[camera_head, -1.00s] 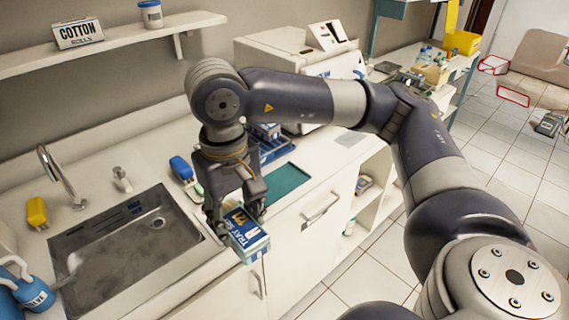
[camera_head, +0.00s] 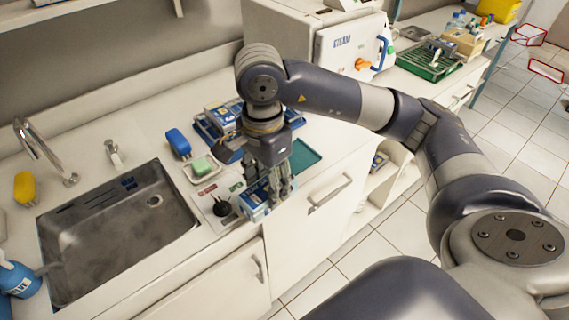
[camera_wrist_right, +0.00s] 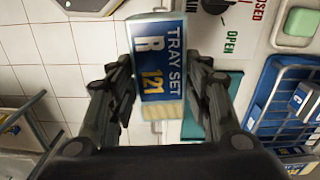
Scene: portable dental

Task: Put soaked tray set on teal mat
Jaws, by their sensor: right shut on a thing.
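The tray set (camera_wrist_right: 158,55) is a blue and white box labelled "TRAY SET R 121" with a yellow band. My right gripper (camera_wrist_right: 160,90) is shut on it, with one finger on each side. In the head view the tray set (camera_head: 254,203) hangs at the counter's front edge under my right gripper (camera_head: 268,188). The teal mat (camera_head: 304,156) lies on the counter just right of the gripper, partly hidden behind it. In the wrist view the mat (camera_wrist_right: 232,88) shows beside and under the right-hand finger. My left gripper is not in view.
A blue rack (camera_head: 215,125) with boxes stands behind the gripper. A panel with a black knob (camera_head: 222,208) and a green soap dish (camera_head: 203,167) lie to its left. The sink (camera_head: 115,235) is further left. A steam unit (camera_head: 345,45) stands behind.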

